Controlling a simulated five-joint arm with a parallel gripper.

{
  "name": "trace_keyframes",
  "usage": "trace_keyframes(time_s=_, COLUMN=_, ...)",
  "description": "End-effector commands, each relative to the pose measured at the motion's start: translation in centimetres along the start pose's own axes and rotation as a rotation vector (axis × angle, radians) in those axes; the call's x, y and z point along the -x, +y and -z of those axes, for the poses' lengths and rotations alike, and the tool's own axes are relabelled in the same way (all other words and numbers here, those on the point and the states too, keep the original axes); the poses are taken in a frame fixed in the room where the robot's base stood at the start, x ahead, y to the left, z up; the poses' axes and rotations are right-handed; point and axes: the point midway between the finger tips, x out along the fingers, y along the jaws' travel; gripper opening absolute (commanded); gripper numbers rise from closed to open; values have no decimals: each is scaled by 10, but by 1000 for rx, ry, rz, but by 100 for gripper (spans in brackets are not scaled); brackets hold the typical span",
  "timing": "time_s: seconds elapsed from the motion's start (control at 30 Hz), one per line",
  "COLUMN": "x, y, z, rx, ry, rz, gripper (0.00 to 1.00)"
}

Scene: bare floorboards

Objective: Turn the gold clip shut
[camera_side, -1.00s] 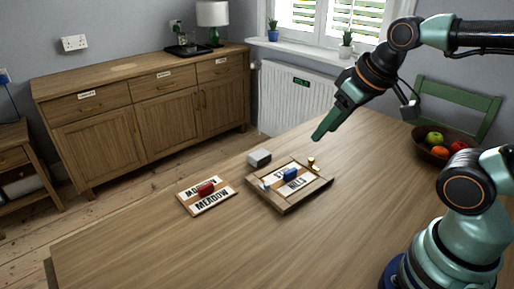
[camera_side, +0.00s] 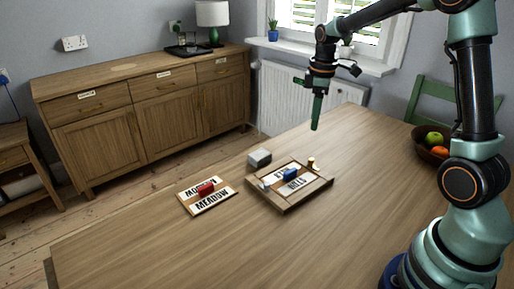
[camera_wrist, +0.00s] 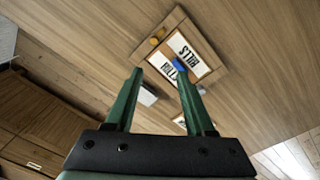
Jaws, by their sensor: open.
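The gold clip (camera_side: 311,163) is a small piece at the far right corner of a wooden frame (camera_side: 289,208) on the table. It shows as a small gold spot in the wrist view (camera_wrist: 154,41). The frame holds white lettered plates, one reading "HILLS" (camera_wrist: 187,50), with a blue handle (camera_side: 290,173) between them. My gripper (camera_side: 315,127) points down, above and behind the frame, clear of the clip. In the wrist view its green fingers (camera_wrist: 160,73) are apart with nothing held.
A grey block (camera_side: 259,157) stands behind the frame. A "MEADOW" board (camera_side: 214,199) with a red handle (camera_side: 205,188) lies to the left. A fruit bowl (camera_side: 425,151) stands at the right. The table's front is clear.

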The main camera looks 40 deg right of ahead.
Motion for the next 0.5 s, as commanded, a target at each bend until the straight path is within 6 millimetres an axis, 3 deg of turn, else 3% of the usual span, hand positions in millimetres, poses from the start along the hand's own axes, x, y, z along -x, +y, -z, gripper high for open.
trace_keyframes(time_s=0.2, x=-26, y=20, z=-7, rx=76, ry=-28, rz=44, gripper=54)
trace_keyframes(time_s=0.37, x=-36, y=21, z=-8, rx=85, ry=-31, rz=50, gripper=54)
trace_keyframes(time_s=0.5, x=-55, y=19, z=-9, rx=84, ry=-32, rz=52, gripper=54)
